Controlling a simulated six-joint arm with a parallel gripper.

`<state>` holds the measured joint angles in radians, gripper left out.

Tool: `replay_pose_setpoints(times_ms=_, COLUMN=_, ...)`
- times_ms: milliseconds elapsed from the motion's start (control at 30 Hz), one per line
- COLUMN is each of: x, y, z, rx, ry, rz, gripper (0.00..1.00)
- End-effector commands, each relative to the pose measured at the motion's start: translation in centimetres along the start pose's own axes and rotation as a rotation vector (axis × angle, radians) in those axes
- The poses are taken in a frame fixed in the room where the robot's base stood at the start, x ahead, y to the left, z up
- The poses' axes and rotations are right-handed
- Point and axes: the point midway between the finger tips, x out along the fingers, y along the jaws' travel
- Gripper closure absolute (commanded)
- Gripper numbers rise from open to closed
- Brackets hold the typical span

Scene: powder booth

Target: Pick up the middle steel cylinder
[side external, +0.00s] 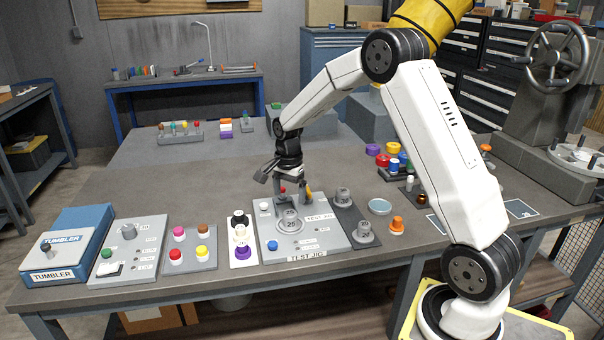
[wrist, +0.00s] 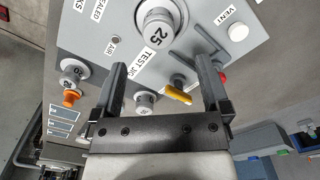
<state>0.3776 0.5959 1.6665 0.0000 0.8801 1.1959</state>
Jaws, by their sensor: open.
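Three steel cylinders show. One marked 25 (side external: 291,219) sits upright in the round seat of the grey test jig (side external: 327,241); it is also in the wrist view (wrist: 158,30). Two others, a back one (side external: 343,195) and a front one (side external: 364,232), stand on the dark strip at the jig's right. In the wrist view these are low between the fingers (wrist: 146,101) and at the left (wrist: 73,74). I cannot tell for sure which is the middle one. My gripper (side external: 293,201) is open and empty above the jig, behind the 25 cylinder. It also shows in the wrist view (wrist: 162,66).
A yellow lever (wrist: 178,95) and a red knob (wrist: 222,77) stand on the jig close to my fingers. A tray of colored knobs (side external: 243,254) is left of the jig. An orange part (side external: 397,224) and a pale blue dish (side external: 380,206) are to the right.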

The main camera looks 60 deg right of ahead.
Motion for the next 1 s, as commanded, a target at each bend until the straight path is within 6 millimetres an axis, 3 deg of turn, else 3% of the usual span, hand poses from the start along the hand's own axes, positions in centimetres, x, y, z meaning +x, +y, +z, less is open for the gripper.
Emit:
replay_pose_setpoints(times_ms=400, x=2.3, y=0.1, z=0.1, rx=-0.004, ry=-0.001, rz=0.002, gripper=0.04)
replay_pose_setpoints(times_ms=733, x=3.0, y=0.1, z=0.1, rx=-0.005, ry=0.000, rz=0.000, gripper=0.04)
replay_pose_setpoints(times_ms=1000, x=5.8, y=0.2, z=0.2, rx=-0.005, ry=-0.001, rz=0.003, gripper=0.04)
